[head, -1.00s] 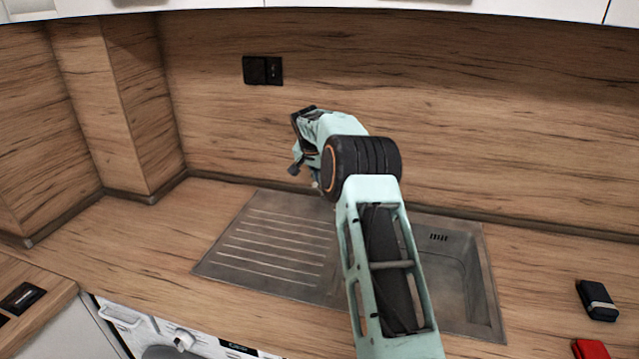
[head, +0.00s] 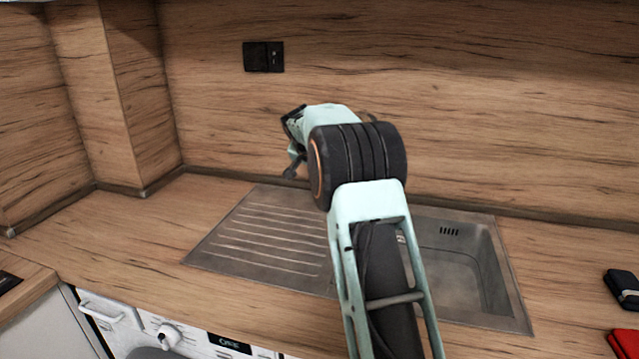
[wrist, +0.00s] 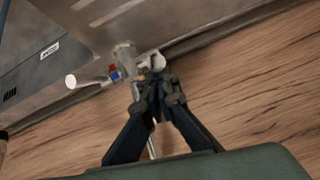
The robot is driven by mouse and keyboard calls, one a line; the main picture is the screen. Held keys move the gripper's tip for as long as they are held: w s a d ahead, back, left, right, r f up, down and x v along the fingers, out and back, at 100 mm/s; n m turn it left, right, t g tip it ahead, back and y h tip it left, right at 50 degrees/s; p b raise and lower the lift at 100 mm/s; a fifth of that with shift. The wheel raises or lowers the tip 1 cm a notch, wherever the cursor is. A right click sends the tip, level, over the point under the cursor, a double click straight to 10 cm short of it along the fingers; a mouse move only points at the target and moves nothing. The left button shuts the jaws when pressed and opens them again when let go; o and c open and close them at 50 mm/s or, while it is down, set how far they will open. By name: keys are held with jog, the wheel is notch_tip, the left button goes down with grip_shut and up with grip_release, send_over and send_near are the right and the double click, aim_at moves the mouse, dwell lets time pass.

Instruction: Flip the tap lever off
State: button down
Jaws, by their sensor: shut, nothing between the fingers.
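In the wrist view the metal tap (wrist: 126,57) stands at the back edge of the sink, with a red and blue mark on it and a pale spout end to its left. A thin pale rod, perhaps the tap lever (wrist: 152,147), runs down behind my gripper's fingers. My gripper (wrist: 159,88) is shut and empty, its fingertips close beside the tap's right side; I cannot tell whether they touch it. In the head view my arm hides the tap and most of my gripper.
The steel sink (head: 265,232) has a ribbed drainer at left and a basin at right. A wooden splashback (head: 480,100) with a black socket (head: 263,57) stands behind. A dark object (head: 622,290) and a red one (head: 625,343) lie at right. A washing machine (head: 165,330) is below.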

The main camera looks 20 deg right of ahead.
jog(key=shift+s+a+f+t+h+b, duration=0.2)
jog(key=shift+f+b, duration=0.25)
jog(key=shift+b, duration=1.15)
jog(key=shift+s+a+f+t+h+b, duration=0.1)
jog(key=shift+s+f+t+h+b, duration=0.2)
jog(key=shift+b, duration=1.25)
jog(key=shift+s+a+f+b, duration=0.2)
jog(key=shift+s+f+b, duration=0.2)
jog(key=shift+b, duration=0.5)
jog(key=shift+f, duration=0.1)
jog(key=s+a+r+p, duration=0.2)
jog(key=s+r, duration=0.3)
jog(key=r, duration=0.5)
jog(key=shift+s+a+r, duration=0.2)
jog(key=shift+s+a, duration=0.05)
jog(key=shift+s, duration=0.1)
